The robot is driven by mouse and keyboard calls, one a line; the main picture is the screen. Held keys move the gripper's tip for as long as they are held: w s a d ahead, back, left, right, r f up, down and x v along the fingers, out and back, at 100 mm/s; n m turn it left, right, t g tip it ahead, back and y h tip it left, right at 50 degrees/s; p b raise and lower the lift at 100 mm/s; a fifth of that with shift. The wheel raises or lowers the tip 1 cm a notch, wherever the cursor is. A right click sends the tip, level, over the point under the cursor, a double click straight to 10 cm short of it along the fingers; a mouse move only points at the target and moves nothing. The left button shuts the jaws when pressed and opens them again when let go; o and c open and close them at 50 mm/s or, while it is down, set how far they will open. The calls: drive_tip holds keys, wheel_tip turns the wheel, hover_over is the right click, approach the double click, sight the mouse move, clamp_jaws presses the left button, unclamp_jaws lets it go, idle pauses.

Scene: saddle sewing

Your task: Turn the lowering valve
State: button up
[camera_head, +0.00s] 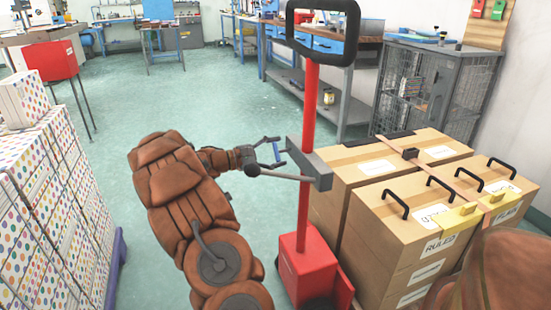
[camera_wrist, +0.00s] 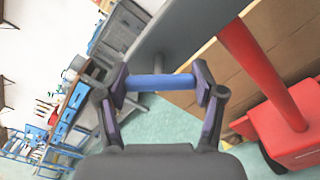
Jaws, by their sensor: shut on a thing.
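A blue bar, seemingly the lowering valve's handle (camera_wrist: 160,82), lies between my fingertips in the wrist view. In the head view it is a small blue piece (camera_head: 277,151) beside the grey block (camera_head: 316,165) on the red post. My gripper (camera_wrist: 161,84) is shut on the blue bar, one fingertip at each end. In the head view my gripper (camera_head: 276,152) is just left of the post.
The red post (camera_head: 308,130) rises from a red base (camera_head: 305,270) to a black handle frame (camera_head: 322,6). Cardboard boxes (camera_head: 400,235) stand close on the right. A dotted stack of boxes (camera_head: 45,200) stands at left. Open floor (camera_head: 190,100) lies behind my arm.

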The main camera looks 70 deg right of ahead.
drive_tip(key=m+b, duration=0.2)
drive_tip(key=m, duration=0.1)
drive_tip(key=m+b, duration=0.1)
drive_tip(key=shift+s+f+m, duration=0.15)
drive_tip(key=shift+f+m, duration=0.15)
drive_tip(key=shift+r+m+b, duration=0.1)
drive_tip(key=shift+m+b, duration=1.3)
drive_tip(key=o, duration=1.2)
drive_tip(key=shift+r, duration=0.15)
drive_tip(key=shift+c, duration=0.2)
